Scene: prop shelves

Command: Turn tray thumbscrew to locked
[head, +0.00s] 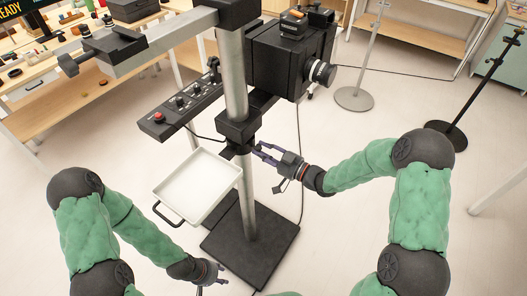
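A white tray (197,187) with a dark handle is mounted on the metal column (236,75), at about mid-height. A black clamp collar (238,131) sits on the column beside the tray's back corner. The tray thumbscrew is too small or hidden to make out clearly at this collar. My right gripper (260,150) is just right of the column at the collar, pointing left. Its two fingers stand apart, with no object clearly visible between them. My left gripper (214,277) is low at the bottom edge, below the tray and apart from it; its fingers are small and partly unclear.
A black camera box (287,60) hangs on the column above my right gripper. A control panel (181,107) with a red button is behind the tray. The column stands on a black base plate (270,246). Light stands (354,98) and work tables surround open floor.

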